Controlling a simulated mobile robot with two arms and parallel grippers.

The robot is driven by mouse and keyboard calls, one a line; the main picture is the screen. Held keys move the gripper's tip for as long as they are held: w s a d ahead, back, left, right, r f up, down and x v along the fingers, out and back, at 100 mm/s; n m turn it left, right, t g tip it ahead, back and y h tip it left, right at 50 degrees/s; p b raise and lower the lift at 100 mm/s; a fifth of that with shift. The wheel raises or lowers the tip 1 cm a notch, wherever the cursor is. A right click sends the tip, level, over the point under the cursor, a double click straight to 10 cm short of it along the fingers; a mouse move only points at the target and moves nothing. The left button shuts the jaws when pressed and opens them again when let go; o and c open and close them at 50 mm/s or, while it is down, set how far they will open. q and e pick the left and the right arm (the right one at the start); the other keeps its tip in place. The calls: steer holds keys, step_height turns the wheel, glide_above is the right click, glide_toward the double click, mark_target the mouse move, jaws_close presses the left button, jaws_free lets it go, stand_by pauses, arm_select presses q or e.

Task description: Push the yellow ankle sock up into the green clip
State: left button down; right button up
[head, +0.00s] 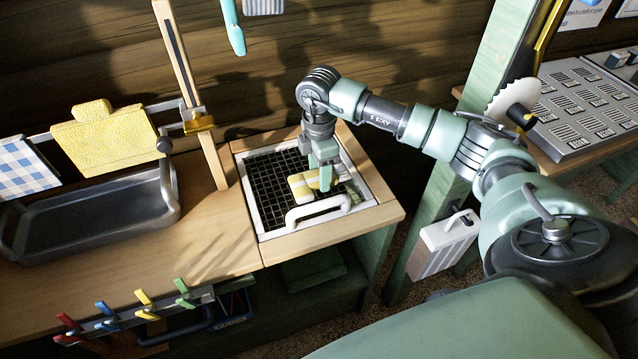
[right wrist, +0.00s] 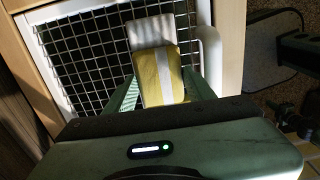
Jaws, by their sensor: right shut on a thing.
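The yellow ankle sock (head: 301,186) has white bands and lies over the dark wire grid in the white-framed basin. My right gripper (head: 325,176) points down over the grid and is shut on the sock. In the right wrist view the sock (right wrist: 158,72) shows a yellow part with a white stripe between the fingers, and a whitish part beyond. I cannot tell whether it touches the grid. The green clip (head: 183,291) is on a rail below the counter's front edge, left of the basin, apart from the sock. My left gripper is out of view.
Red (head: 67,322), blue (head: 106,309) and yellow (head: 145,298) clips share the rail. A white handle (head: 318,211) bows along the basin's front. A dark tray (head: 95,215) stands left, with a yellow cloth (head: 105,138) hanging above it. A green post (head: 455,130) stands right.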

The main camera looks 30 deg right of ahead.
steer(key=r, duration=0.5)
steer(key=shift+s+a+r, duration=0.2)
steer(key=shift+s+r, duration=0.05)
steer(key=shift+r, duration=0.05)
steer(key=s+a+r+p, duration=0.4)
steer(key=s, duration=0.2)
steer(key=s+a+r+p, duration=0.3)
steer(key=s+r+p, duration=0.1)
steer(key=s, duration=0.3)
steer(key=shift+s+a, duration=0.2)
steer(key=shift+a, duration=0.2)
